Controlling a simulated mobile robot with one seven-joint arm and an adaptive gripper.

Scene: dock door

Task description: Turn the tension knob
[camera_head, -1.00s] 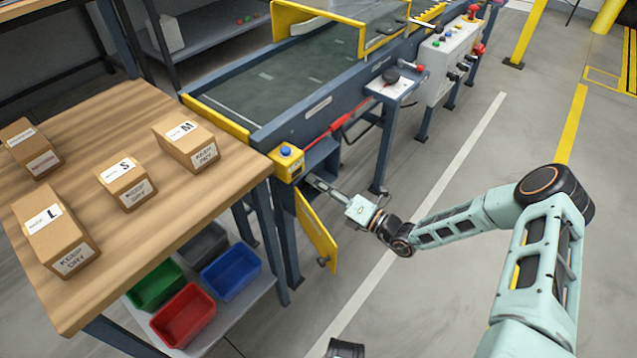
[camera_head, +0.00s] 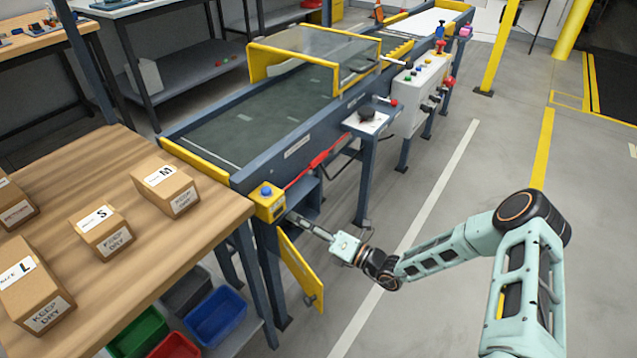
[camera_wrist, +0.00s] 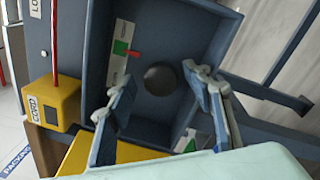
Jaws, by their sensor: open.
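The tension knob (camera_wrist: 161,79) is a dark round knob inside an open blue-grey compartment (camera_wrist: 178,30) under the conveyor's near end. A label strip (camera_wrist: 122,50) with a green patch and a red pointer (camera_wrist: 134,54) is beside the knob in the wrist view. My gripper (camera_wrist: 157,88) is open, with one finger on each side of the knob in the picture. I cannot tell whether either finger touches it. In the head view my gripper (camera_head: 295,219) reaches into the compartment, and the knob is hidden there.
A yellow box with a blue button (camera_head: 268,201) sits above the compartment; its side shows in the wrist view (camera_wrist: 55,103). A yellow door (camera_head: 300,272) hangs open below. A red cord (camera_head: 308,169) runs along the conveyor. A table with cartons (camera_head: 180,228) is left; open floor is right.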

